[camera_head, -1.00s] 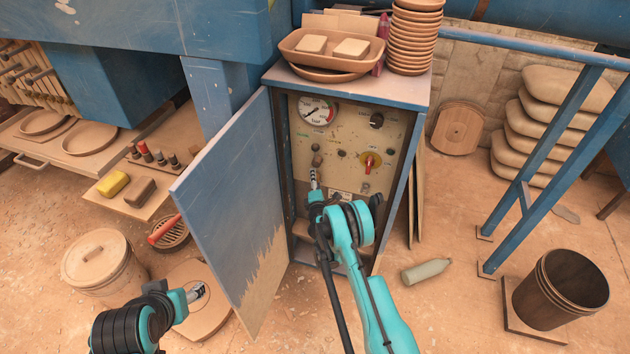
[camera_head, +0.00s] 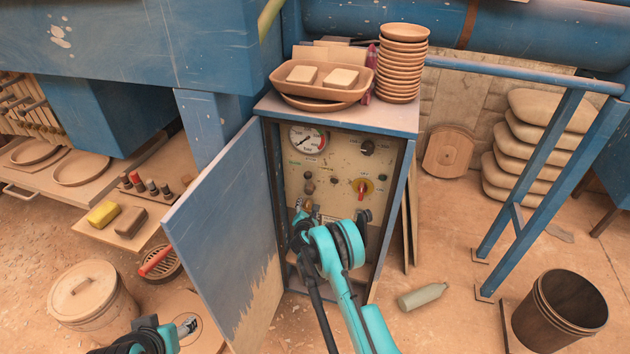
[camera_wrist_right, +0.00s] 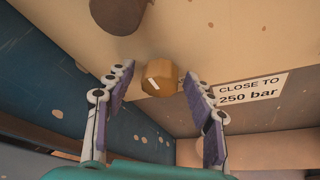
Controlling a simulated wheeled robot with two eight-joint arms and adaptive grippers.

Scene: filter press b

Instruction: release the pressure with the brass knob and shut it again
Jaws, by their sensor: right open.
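The brass knob (camera_wrist_right: 160,80) is a faceted, amber-coloured piece with a white mark, on the panel in the right wrist view. My right gripper (camera_wrist_right: 157,76) is open, with one finger on each side of the knob; I cannot tell whether either touches it. In the head view my right gripper (camera_head: 304,206) is at the lower left of the panel (camera_head: 335,165) and mostly hides the knob. The pressure gauge (camera_head: 307,139) sits at the panel's upper left. My left gripper (camera_head: 187,325) is low at the left, away from the cabinet; its jaw opening is too small to judge.
A brown round knob (camera_wrist_right: 117,14) sits just above the brass one. A label (camera_wrist_right: 248,90) reads "CLOSE TO 250 bar". The open cabinet door (camera_head: 225,220) stands left of my right arm. A red selector (camera_head: 362,187) is to the right. Bowls (camera_head: 402,65) stand on top.

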